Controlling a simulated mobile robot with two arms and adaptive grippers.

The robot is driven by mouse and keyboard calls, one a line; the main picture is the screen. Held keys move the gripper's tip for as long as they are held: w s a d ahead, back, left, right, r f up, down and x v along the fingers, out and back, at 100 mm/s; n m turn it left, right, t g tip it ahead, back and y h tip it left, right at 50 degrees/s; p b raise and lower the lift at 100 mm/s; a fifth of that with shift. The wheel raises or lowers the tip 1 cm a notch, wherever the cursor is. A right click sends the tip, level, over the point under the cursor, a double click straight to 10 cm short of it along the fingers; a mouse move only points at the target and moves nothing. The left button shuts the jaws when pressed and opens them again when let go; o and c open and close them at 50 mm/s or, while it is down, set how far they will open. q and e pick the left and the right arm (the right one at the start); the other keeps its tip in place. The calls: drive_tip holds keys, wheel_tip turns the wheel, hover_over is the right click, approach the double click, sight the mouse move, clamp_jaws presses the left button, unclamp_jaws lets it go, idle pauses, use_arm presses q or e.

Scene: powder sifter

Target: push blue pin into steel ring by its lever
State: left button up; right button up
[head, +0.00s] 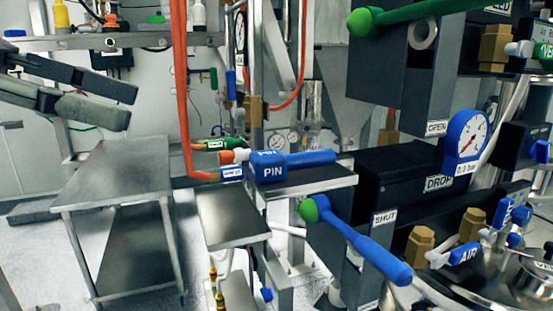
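The blue pin (268,167), marked PIN, lies horizontally above a small steel shelf near the middle. A blue bar-like lever (312,159) extends from it to the right. A pale collar (241,155) shows at the pin's left end; I cannot tell whether it is the steel ring or whether the pin is inside it. My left gripper (134,105) is at the upper left, its two grey fingers apart with nothing between them. It is well left of the pin and not touching it. My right gripper is out of view.
A steel table (120,165) stands at the lower left, a lower steel shelf (230,217) below the pin. Orange hoses (180,100) run upright left of it. A blue handle with a green knob (365,250), a gauge (466,136) and dark boxes crowd the right.

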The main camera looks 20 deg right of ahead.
use_arm(q)
drive_tip(key=p, duration=0.3)
approach(276, 152)
drive_tip(key=x, duration=0.3)
drive_tip(key=shift+s+d+f, duration=0.15)
drive_tip(key=shift+d+f, duration=0.1)
drive_tip(key=shift+d, duration=0.05)
drive_tip(key=p+x, duration=0.2)
drive_tip(key=x, duration=0.3)
drive_tip(key=shift+r, duration=0.2)
drive_tip(key=shift+d+f, duration=0.15)
drive_tip(key=shift+d, duration=0.1)
drive_tip(key=shift+a, duration=0.1)
drive_tip(key=shift+c, duration=0.3)
drive_tip(key=shift+c, duration=0.7)
clamp_jaws()
